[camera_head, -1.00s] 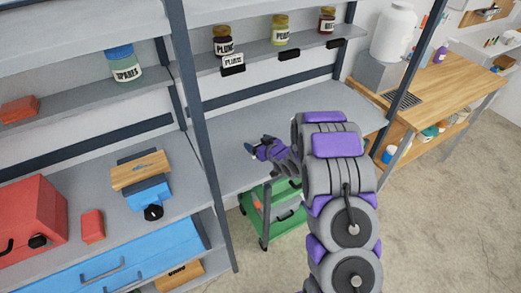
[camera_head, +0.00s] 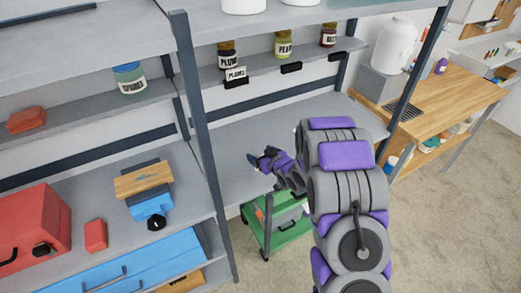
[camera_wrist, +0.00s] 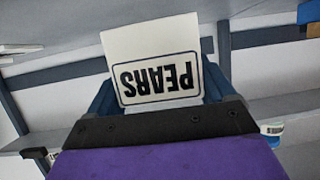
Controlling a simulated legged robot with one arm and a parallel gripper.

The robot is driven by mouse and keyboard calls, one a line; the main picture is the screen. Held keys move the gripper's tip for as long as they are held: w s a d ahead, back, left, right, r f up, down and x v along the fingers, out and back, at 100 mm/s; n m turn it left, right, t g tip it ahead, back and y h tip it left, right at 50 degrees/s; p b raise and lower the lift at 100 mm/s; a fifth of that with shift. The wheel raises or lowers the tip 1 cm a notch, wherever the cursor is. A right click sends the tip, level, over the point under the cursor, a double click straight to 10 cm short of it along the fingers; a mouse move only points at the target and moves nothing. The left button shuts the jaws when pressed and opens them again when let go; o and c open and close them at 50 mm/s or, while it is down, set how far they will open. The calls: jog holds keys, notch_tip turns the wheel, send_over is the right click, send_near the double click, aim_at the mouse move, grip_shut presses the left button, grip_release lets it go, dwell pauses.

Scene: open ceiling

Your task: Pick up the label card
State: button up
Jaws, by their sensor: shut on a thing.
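A white label card (camera_wrist: 150,45) reading PEARS, upside down in the wrist view, stands between the fingers of my gripper (camera_wrist: 158,108). The gripper is shut on the card's printed end, and the blank end sticks out beyond. In the head view my gripper (camera_head: 264,160) is over the grey middle shelf (camera_head: 240,130), and the card is too small to make out there. A second label card (camera_head: 236,73) reading PLUMS sits in a black holder on the upper shelf edge.
Empty black holders (camera_head: 291,67) and (camera_head: 333,44) are on the same edge, below the pear jar (camera_head: 284,45) and another jar (camera_head: 328,35). A dark shelf post (camera_head: 200,125) stands left of my gripper. A green cart (camera_head: 283,232) is below.

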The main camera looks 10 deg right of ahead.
jog(key=s+r+p, duration=0.1)
jog(key=s+p, duration=0.7)
jog(key=s, duration=0.4)
jog(key=shift+a+r, duration=0.2)
jog(key=shift+a, duration=0.1)
